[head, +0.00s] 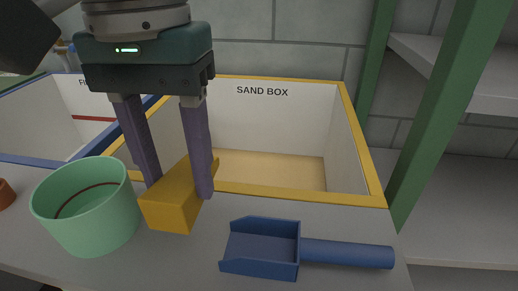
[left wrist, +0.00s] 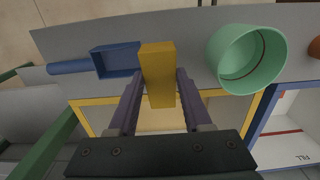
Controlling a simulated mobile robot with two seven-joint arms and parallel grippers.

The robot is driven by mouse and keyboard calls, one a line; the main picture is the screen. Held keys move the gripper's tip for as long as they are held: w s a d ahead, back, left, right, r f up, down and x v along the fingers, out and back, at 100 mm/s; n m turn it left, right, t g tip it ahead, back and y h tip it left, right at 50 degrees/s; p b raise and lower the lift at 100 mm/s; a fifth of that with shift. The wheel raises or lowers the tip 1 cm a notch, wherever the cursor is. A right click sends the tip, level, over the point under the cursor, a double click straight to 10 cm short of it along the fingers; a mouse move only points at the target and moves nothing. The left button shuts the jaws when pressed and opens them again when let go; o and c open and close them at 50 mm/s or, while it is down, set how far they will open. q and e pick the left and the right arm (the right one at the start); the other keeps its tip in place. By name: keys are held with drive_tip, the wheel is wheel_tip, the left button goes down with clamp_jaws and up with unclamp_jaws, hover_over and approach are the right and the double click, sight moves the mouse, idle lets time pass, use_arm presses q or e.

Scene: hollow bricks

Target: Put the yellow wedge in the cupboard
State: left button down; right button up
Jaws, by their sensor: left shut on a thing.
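The yellow wedge (head: 172,207) is a yellow block with a sloping top. My left gripper (head: 177,193) is shut on it, with one purple finger on each side. The wedge is in front of the sand box, near its front rim; I cannot tell whether it touches the counter. In the left wrist view the wedge (left wrist: 158,72) sits between the fingers of my left gripper (left wrist: 155,88). My right gripper is not in view. A grey shelf unit with green posts (head: 440,110) stands at the right; I cannot tell whether it is the cupboard.
A green bucket (head: 90,225) stands close left of the wedge. A blue scoop (head: 262,252) lies at its right on the grey counter (head: 180,262). Behind is the yellow-rimmed sand box (head: 290,197), with a blue-rimmed box (head: 40,165) at the left.

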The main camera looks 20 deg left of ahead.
sight(197, 247)
use_arm(q)
wheel_tip(197, 247, down, 8)
drive_tip(key=shift+f+b, duration=0.1)
drive_tip(key=shift+b, duration=1.05)
drive_tip(key=shift+c, duration=1.7)
unclamp_jaws()
